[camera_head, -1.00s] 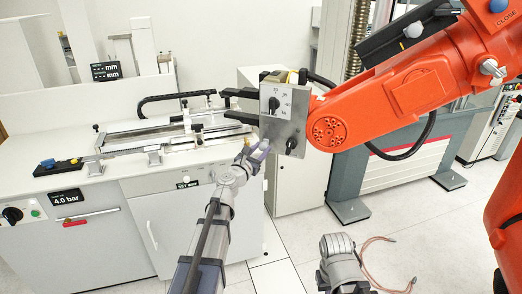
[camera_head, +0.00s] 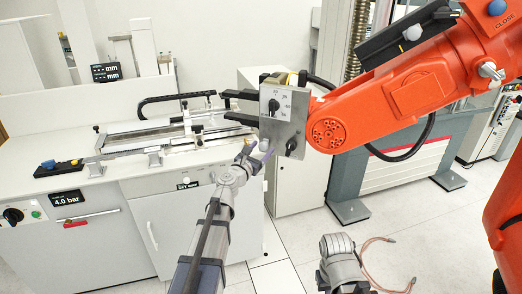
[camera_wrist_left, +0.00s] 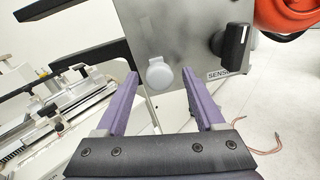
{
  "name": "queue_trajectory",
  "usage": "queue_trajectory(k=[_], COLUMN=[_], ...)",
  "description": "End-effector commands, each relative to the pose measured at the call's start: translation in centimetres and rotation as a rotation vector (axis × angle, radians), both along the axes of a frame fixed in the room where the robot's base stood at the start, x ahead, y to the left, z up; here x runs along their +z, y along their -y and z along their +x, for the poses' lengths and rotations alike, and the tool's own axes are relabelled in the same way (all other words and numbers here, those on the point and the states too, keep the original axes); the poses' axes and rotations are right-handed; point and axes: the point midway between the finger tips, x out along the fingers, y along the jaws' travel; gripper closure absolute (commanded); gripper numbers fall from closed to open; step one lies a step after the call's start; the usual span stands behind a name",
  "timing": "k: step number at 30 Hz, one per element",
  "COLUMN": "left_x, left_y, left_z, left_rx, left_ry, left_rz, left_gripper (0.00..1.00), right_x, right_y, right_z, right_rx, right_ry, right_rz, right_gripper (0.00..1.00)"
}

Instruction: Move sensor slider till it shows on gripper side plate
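The grey side plate (camera_head: 297,120) hangs at the wrist of the big orange robot arm. It carries a black dial on a pale scale (camera_head: 273,104) and a black knob (camera_head: 291,147) lower right. In the left wrist view, this black knob (camera_wrist_left: 234,45) has a white line and a partly hidden label starting "SENS". A pale round button (camera_wrist_left: 160,74) sits left of it on the plate. My left gripper (camera_head: 257,149) is below the plate's left edge. Its purple fingers (camera_wrist_left: 160,92) are apart, with the button between them in view; contact cannot be told. My right gripper is out of view.
Two black jaws (camera_head: 240,105) of the orange arm (camera_head: 390,95) reach left from the plate. A white bench (camera_head: 80,200) with a measuring rail stands at left. A grey and red testing machine (camera_head: 380,175) stands behind the arm. A pinkish cable (camera_head: 380,265) lies on the floor.

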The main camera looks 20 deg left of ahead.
Motion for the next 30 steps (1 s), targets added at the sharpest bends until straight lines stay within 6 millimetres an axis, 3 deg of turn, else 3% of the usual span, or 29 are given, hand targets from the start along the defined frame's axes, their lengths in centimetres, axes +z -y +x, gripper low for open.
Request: queue_trajectory(k=[11,24,30], left_x=[0.0,0.0,0.0], left_y=[-0.1,-1.2,-1.4], left_z=[-0.7,-7.0,-7.8], left_rx=[0.001,0.003,0.000], left_ry=[0.000,0.000,0.000], left_rz=[0.000,0.000,0.000], left_gripper=[0.29,0.29,0.29], right_x=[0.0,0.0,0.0], right_y=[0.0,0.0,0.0], right_z=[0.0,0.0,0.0], right_rx=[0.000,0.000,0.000], right_ry=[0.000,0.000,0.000], right_rz=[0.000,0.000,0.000], right_gripper=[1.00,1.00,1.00])
